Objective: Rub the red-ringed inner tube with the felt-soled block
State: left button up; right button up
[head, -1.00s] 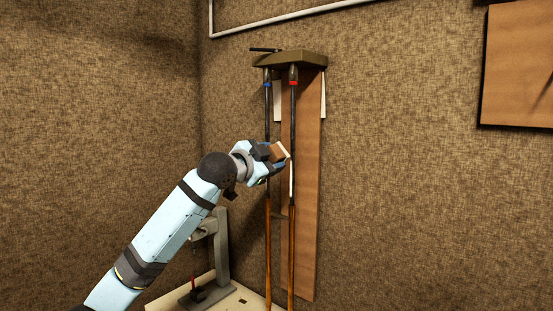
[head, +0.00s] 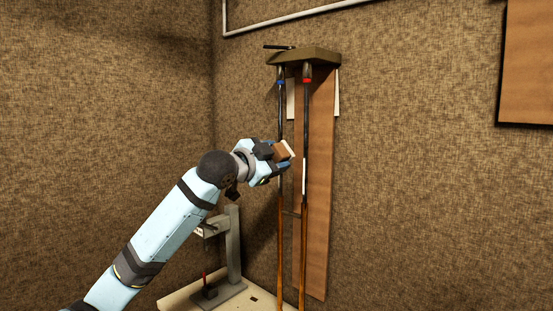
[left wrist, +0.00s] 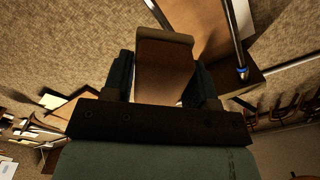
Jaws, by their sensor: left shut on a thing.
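My left gripper (head: 280,158) is shut on the brown block (head: 282,152), whose pale felt sole (head: 291,149) faces right. The red-ringed inner tube (head: 305,125) hangs upright from a wall bracket, dark above, with a white stretch and a brass-coloured lower part. In the head view a narrow gap shows between the felt and this tube, at about the height where the white stretch begins. The blue-ringed tube (head: 281,108) hangs to its left, partly hidden behind my gripper. In the left wrist view the block (left wrist: 165,65) sits between both fingers. My right gripper is not in view.
The bracket (head: 305,57) holds both tubes in front of a brown board (head: 322,180) on the wall. A grey stand (head: 234,245) is on a pale bench (head: 255,304) below. The blue ring (left wrist: 242,72) shows close by in the left wrist view.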

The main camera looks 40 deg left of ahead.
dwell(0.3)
pick_arm(q)
jog(key=shift+w+r+p, duration=0.15)
jog(key=shift+w+p, duration=0.3)
jog(key=w+p, duration=0.1)
jog(key=w, duration=0.1)
jog(key=w+p, duration=0.1)
jog(key=shift+w+d, duration=0.2)
jog(key=shift+w, duration=0.15)
jog(key=shift+w+p, duration=0.55)
jog(key=shift+w, duration=0.55)
jog(key=shift+w+d, duration=0.1)
jog(key=shift+w, duration=0.2)
jog(key=shift+w+p, duration=0.45)
jog(key=shift+w, duration=0.25)
